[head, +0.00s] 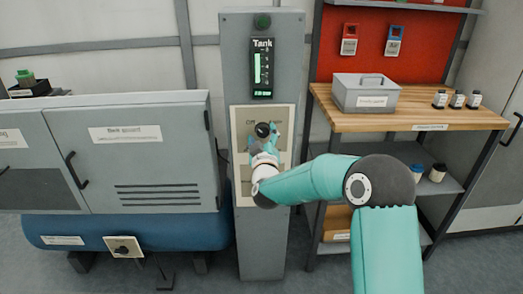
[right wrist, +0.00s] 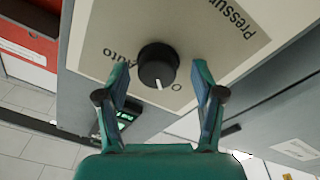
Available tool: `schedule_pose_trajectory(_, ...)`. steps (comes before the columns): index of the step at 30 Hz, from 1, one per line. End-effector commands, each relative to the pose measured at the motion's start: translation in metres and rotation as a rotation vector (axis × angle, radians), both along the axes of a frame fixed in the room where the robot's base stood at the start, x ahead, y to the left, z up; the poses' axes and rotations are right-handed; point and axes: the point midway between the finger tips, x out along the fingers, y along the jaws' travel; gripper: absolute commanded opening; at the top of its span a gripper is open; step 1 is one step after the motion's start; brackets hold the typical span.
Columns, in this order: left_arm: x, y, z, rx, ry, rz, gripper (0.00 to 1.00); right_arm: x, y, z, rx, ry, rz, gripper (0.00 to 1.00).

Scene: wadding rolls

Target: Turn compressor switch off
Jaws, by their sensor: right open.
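A round black knob (head: 264,130) sits on the beige panel (head: 240,190) of a grey column. In the right wrist view the knob (right wrist: 157,65) has a white pointer mark toward the picture bottom, near a partly hidden label starting with "O". "Auto" and "Pressur..." are also printed there. My right gripper (head: 262,147) is in front of the panel; its open fingers (right wrist: 160,80) stand either side of the knob's lower edge, with gaps to it. A second small black switch on a cream plate (head: 123,247) is at the blue tank. My left gripper is not in view.
A "Tank" gauge (head: 262,68) and a green button (head: 263,21) are above the panel. A grey cabinet (head: 125,165) stands left over a blue tank (head: 190,232). A wooden-topped bench (head: 415,110) with a grey box (head: 366,92) and small jars stands right.

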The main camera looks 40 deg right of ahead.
Motion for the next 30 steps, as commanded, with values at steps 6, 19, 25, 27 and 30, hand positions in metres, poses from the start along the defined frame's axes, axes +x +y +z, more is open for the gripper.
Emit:
schedule_pose_trajectory(6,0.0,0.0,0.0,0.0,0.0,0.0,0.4,-0.03,0.02,-0.004,0.0,0.003,0.003,0.68)
schedule_pose_trajectory(19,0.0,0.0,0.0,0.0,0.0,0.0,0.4,-0.087,0.055,-0.011,0.0,0.0,0.002,0.68)
schedule_pose_trajectory(25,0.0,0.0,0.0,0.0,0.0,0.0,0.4,-0.091,0.057,-0.011,-0.001,-0.001,0.001,0.68)
schedule_pose_trajectory(27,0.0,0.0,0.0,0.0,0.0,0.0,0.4,-0.091,0.057,-0.011,-0.001,-0.001,0.001,0.68)
schedule_pose_trajectory(30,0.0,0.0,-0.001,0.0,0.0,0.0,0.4,-0.091,0.057,-0.011,-0.001,-0.001,0.001,0.68)
